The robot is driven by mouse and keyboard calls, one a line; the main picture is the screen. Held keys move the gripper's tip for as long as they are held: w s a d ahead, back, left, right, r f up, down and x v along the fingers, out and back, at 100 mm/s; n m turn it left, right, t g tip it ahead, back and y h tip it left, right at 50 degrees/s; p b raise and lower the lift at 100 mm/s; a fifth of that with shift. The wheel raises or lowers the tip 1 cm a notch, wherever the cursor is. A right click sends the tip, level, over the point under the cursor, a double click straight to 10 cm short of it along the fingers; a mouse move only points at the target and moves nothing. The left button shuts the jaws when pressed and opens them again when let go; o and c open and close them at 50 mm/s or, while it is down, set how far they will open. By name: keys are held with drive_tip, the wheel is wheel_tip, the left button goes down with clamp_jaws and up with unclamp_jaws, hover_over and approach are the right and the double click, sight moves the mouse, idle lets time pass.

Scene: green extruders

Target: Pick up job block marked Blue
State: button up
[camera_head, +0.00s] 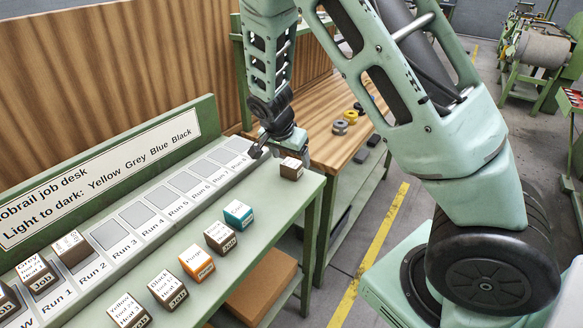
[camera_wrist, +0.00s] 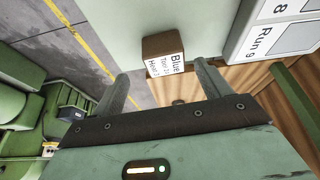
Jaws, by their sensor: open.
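The job block marked Blue (camera_wrist: 163,55) is a small brown cube with a white label, read in the wrist view. It appears to be the brown block (camera_head: 291,170) standing alone near the far end of the green desk in the head view. My gripper (camera_head: 276,146) is above the desk, just beyond that block. In the wrist view my open gripper (camera_wrist: 161,72) has its two fingers apart, with the block ahead and lined up between them. No contact shows, and nothing is held.
A sloped rack of numbered Run slots (camera_head: 163,194) runs along the desk's back; several slots near its left end hold blocks. More labelled blocks, including a teal one (camera_head: 238,214) and an orange-labelled one (camera_head: 197,262), line the front. A wooden bench (camera_head: 335,112) stands beyond.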

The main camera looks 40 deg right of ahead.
sight(291, 163)
drive_tip(key=shift+w+p+x, duration=0.15)
drive_tip(key=shift+p+x, duration=0.35)
drive_tip(key=shift+x, duration=0.8)
drive_tip(key=shift+w+p+x, duration=0.2)
drive_tip(key=shift+p+x, duration=0.3)
drive_tip(key=shift+x, duration=0.85)
drive_tip(key=shift+a, duration=0.1)
drive_tip(key=c, duration=1.1)
